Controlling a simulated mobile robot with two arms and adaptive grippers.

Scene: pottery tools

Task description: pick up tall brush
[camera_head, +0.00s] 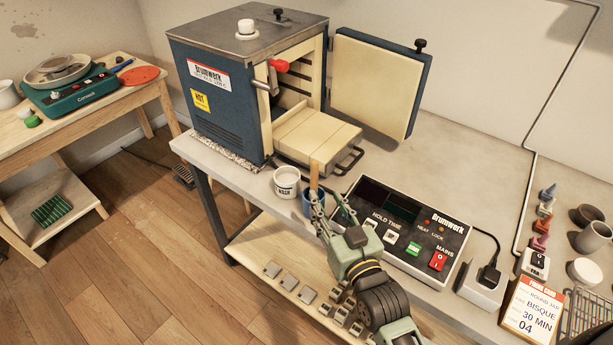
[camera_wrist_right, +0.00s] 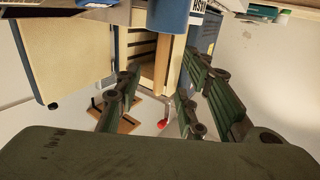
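The tall brush (camera_head: 314,174) stands upright, its flat wooden handle rising from a small blue cup (camera_head: 308,208) in front of the kiln. My right gripper (camera_head: 327,203) is at the cup and partly covers it. In the wrist view, which is upside down, the brush handle (camera_wrist_right: 161,65) and the blue cup (camera_wrist_right: 168,18) show. The right gripper (camera_wrist_right: 163,78) is open there, with the handle seen between its two fingers and a gap on both sides. The brush's lower end is hidden in the cup. My left gripper is not in view.
A white WASH pot (camera_head: 287,182) stands just left of the cup. The control box (camera_head: 400,225) lies close on the right. Behind is the kiln (camera_head: 225,95) with its door (camera_head: 375,80) open. Small grey blocks (camera_head: 289,282) lie on the lower shelf.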

